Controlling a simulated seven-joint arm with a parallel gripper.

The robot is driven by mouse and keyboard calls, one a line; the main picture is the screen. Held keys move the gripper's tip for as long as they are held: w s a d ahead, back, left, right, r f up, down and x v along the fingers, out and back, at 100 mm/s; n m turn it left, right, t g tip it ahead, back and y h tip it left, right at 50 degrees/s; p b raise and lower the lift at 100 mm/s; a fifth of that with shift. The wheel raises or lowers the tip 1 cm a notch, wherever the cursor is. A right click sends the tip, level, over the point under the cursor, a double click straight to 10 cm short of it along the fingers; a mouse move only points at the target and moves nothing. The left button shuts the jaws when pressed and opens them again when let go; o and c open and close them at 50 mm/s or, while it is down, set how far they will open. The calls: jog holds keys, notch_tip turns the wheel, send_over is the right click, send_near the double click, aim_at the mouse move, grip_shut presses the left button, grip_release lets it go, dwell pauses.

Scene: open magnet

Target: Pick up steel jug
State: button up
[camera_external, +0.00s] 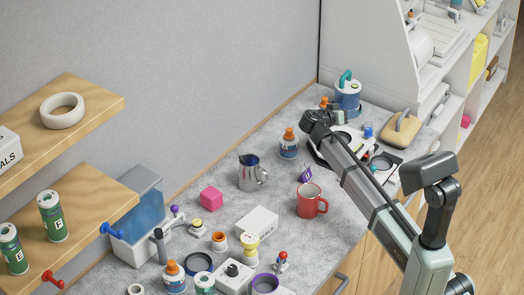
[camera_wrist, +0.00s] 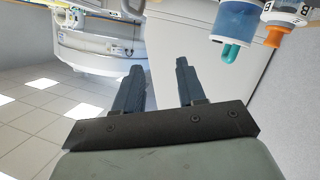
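The steel jug (camera_external: 250,173) stands upright on the grey counter in the external view. It is shiny metal, with its handle toward the right of the picture. A red mug (camera_external: 310,202) is to its right and nearer the front. My gripper (camera_external: 340,113) is over the back right of the counter, well apart from the jug. In the wrist view my gripper (camera_wrist: 157,80) has its two fingers spread apart with nothing between them. The jug is not in the wrist view.
A blue and orange bottle (camera_external: 288,145) stands between the jug and my arm. A pink cube (camera_external: 211,198) and a white box (camera_external: 257,224) are near the jug. A blue canister (camera_external: 347,96) stands by my gripper. Wooden shelves (camera_external: 75,218) rise at left.

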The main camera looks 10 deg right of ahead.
jog(key=s+a+t, duration=0.1)
jog(key=s+a, duration=0.3)
jog(key=a, duration=0.4)
jog(key=s+a+t, duration=0.1)
jog(key=s+a, duration=0.3)
jog(key=a, duration=0.3)
jog(key=m+y, duration=0.1)
jog(key=y, duration=0.1)
send_over(268, 177)
jog(key=d, duration=0.4)
jog(key=shift+m+y, duration=0.5)
jog(key=shift+m, duration=0.3)
jog(key=s+a+f, duration=0.1)
jog(key=a+f, duration=0.2)
jog(key=s+a+f, duration=0.1)
jog(key=a+f, duration=0.1)
jog(key=s+a+f, duration=0.2)
jog(key=a+f, duration=0.1)
jog(key=shift+s+a+f, duration=0.1)
jog(key=shift+a+f, duration=0.2)
jog(key=shift+f, duration=0.05)
jog(key=shift+d+f, duration=0.1)
jog(key=shift+f, duration=0.1)
jog(key=shift+x, duration=3.55)
jog(key=shift+c, duration=0.2)
grip_shut()
